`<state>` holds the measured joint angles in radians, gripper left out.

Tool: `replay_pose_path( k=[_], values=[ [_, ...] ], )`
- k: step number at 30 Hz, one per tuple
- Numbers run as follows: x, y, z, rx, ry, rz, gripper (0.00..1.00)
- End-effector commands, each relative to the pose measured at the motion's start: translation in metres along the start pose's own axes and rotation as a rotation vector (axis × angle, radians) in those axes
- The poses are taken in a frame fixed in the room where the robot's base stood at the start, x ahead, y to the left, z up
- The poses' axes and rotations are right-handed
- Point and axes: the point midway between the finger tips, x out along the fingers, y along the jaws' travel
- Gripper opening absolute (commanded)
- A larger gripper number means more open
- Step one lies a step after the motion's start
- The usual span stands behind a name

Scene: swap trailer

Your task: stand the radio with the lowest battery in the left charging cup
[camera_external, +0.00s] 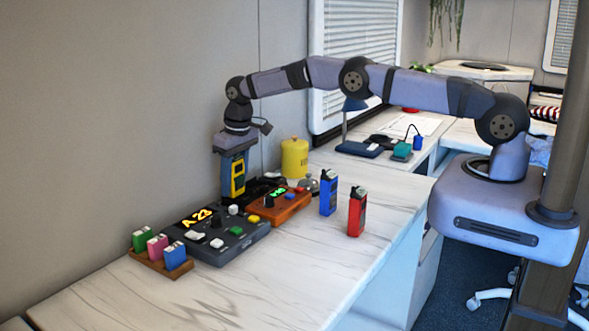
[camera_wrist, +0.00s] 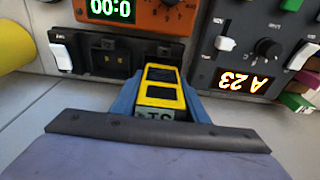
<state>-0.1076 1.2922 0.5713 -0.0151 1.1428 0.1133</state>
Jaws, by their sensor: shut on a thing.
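My gripper (camera_external: 236,176) is shut on a yellow-and-black radio (camera_external: 238,179), held upright near the wall behind the consoles. In the wrist view the radio (camera_wrist: 162,88) sits between my blue fingers, and its end marking is too blurred to read surely. A black charger base (camera_wrist: 100,62) with a square cup opening shows just past it on the left; the radio hides the base's right part. I cannot tell whether the radio touches the base. A blue radio (camera_external: 328,194) and a red radio (camera_external: 357,212) stand upright on the counter. Their battery levels are not readable.
A dark console (camera_external: 228,240) showing "A 23" and an orange console (camera_external: 285,210) with green digits stand close by. A yellow canister (camera_external: 294,157), a bell (camera_external: 309,184) and a brown rack (camera_external: 160,265) of coloured blocks are near. The counter's front is clear.

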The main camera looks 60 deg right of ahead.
Motion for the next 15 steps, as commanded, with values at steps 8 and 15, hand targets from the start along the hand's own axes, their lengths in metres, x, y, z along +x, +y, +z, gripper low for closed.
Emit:
replay_pose_path(
  k=[8,15],
  values=[
    [0.0117,-0.001,0.0092,0.001,-0.027,-0.001,0.07],
    [0.0071,-0.0012,0.0087,0.001,-0.027,-0.002,0.07]
  ],
)
